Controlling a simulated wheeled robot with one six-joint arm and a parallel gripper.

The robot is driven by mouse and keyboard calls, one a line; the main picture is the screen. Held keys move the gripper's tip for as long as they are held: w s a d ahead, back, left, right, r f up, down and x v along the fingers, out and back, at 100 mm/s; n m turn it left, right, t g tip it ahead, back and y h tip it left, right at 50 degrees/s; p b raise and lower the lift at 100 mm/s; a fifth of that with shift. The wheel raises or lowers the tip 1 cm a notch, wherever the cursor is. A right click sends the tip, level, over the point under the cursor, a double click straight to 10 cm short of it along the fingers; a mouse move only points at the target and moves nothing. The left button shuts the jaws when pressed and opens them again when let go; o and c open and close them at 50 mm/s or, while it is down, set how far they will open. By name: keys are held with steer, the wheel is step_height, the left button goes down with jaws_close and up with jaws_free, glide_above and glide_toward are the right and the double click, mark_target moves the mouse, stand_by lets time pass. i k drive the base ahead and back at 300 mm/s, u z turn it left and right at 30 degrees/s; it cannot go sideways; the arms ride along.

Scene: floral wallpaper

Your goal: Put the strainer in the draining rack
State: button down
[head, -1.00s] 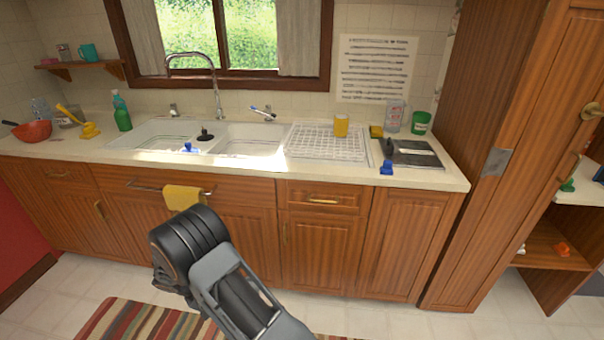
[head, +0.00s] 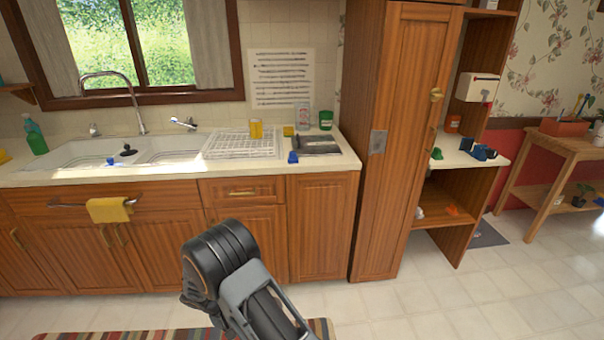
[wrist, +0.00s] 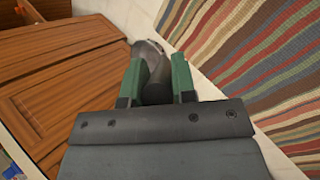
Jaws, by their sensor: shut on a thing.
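My gripper (wrist: 158,66) shows in the wrist view with its green fingers shut on a grey, rounded, metallic thing, which I take to be the strainer (wrist: 146,52). Only part of it shows, and its bowl or mesh cannot be made out. The head view shows my arm low in front of the cabinets; the gripper and held thing are hidden there. The white wire draining rack (head: 222,148) lies on the counter right of the sink, with a yellow cup (head: 256,130) standing at its back.
A blue thing (head: 293,157), a dark board (head: 318,147), a yellow block (head: 288,131), a clear jug (head: 302,118) and a green cup (head: 326,120) stand right of the rack. A tall wooden cupboard (head: 400,150) bounds the counter's right end. A striped rug (wrist: 250,60) covers part of the floor.

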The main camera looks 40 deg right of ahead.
mark_target(228, 148)
steer(key=z, duration=0.4)
steer(key=k, duration=0.15)
steer(key=u, duration=1.35)
steer(key=i, duration=1.25)
steer(key=z, duration=0.25)
